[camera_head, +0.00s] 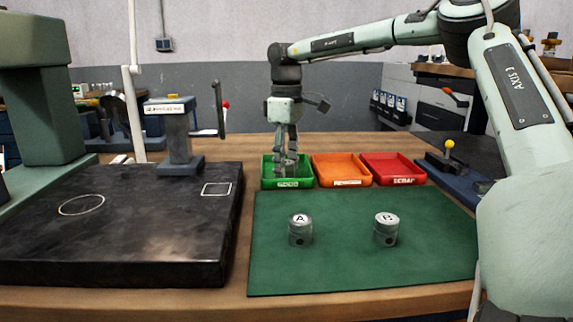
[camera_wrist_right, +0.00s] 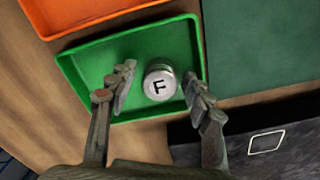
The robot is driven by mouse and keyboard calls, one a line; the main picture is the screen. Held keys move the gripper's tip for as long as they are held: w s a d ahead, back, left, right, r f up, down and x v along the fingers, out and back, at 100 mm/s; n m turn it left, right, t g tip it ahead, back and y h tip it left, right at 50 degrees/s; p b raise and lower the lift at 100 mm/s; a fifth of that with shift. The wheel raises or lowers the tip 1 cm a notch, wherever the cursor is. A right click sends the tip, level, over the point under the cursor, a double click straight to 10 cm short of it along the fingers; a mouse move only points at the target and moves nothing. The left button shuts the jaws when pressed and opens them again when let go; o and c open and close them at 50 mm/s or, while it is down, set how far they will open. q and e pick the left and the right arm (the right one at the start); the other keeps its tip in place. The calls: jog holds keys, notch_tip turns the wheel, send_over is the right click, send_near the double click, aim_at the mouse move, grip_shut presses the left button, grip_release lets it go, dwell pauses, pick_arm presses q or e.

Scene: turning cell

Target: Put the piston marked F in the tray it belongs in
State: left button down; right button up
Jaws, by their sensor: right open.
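The piston marked F (camera_wrist_right: 159,83) stands upright in the green tray (camera_wrist_right: 88,62), its lettered top facing up in the right wrist view. My right gripper (camera_wrist_right: 160,85) is open, with one finger on each side of the piston; a gap shows on the left side, and the right finger is close to it. In the head view, my right gripper (camera_head: 286,168) reaches down into the green tray (camera_head: 300,184) and largely hides the piston. The orange tray (camera_head: 341,182) and the red tray (camera_head: 394,182) stand to its right and look empty. My left gripper is not in view.
Piston A (camera_head: 299,238) and piston B (camera_head: 387,236) stand on the green mat (camera_head: 342,270) in front of the trays. A dark surface plate (camera_head: 130,240) with a stand (camera_head: 178,140) lies to the left. A blue fixture with a yellow knob (camera_head: 450,145) is at the right.

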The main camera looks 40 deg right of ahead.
aim_at(287, 162)
jog(key=shift+r, duration=0.2)
notch_tip(287, 162, up, 3)
jog(key=shift+f, duration=0.1)
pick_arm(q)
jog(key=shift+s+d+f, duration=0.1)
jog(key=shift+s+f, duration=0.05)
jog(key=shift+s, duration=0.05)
pick_arm(e)
notch_tip(287, 162, up, 9)
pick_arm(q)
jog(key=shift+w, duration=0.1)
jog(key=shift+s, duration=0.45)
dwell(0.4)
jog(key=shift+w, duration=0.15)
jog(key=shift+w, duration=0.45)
